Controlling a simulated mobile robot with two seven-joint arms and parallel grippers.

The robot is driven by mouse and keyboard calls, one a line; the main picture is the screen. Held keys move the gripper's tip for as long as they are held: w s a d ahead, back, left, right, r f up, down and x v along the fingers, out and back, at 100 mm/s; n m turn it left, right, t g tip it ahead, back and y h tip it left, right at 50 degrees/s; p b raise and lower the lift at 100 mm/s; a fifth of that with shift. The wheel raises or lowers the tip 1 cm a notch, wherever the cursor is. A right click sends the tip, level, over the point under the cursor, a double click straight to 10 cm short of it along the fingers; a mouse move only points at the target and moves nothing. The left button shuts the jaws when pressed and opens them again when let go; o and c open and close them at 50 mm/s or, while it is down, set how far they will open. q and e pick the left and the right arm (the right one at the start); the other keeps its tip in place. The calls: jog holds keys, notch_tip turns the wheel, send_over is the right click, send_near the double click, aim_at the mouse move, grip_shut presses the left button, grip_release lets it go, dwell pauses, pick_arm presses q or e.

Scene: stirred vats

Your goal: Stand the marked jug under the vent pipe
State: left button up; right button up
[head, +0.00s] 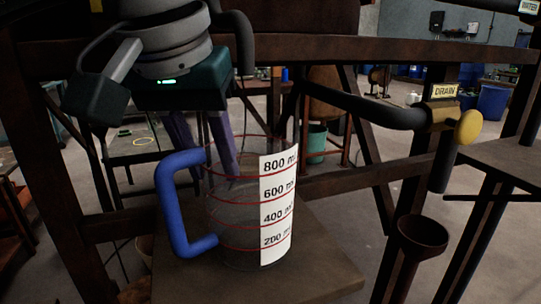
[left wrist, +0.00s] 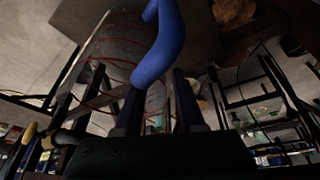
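The marked jug (head: 232,215) is clear, with red rings, a white scale label and a blue handle (head: 170,205). It stands upright on a brown board. My left gripper (head: 205,160) reaches down from the upper left, its two fingers apart near the top of the handle; the tips are partly hidden by the jug and handle. In the left wrist view, the blue handle (left wrist: 165,45) passes in front of and between the spread fingers (left wrist: 158,110); contact is unclear. No pipe is labelled vent. A dark pipe (head: 365,108) with a downturned end bears a DRAIN sign. My right gripper is out of view.
The brown board (head: 310,265) has bare room right of the jug. A dark funnel (head: 422,236) stands below the drain outlet. A yellow knob (head: 468,127) sticks out beside the outlet. A dark beam (head: 330,47) crosses above, with legs and braces behind the jug.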

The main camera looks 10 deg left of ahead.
pick_arm(q)
jog(key=shift+r, duration=0.1)
jog(key=shift+r+p, duration=0.3)
jog(key=shift+p, duration=0.1)
jog(key=p+v, duration=0.7)
jog(key=v, duration=0.4)
jog(key=shift+s+r, duration=0.2)
jog(key=shift+r, duration=0.05)
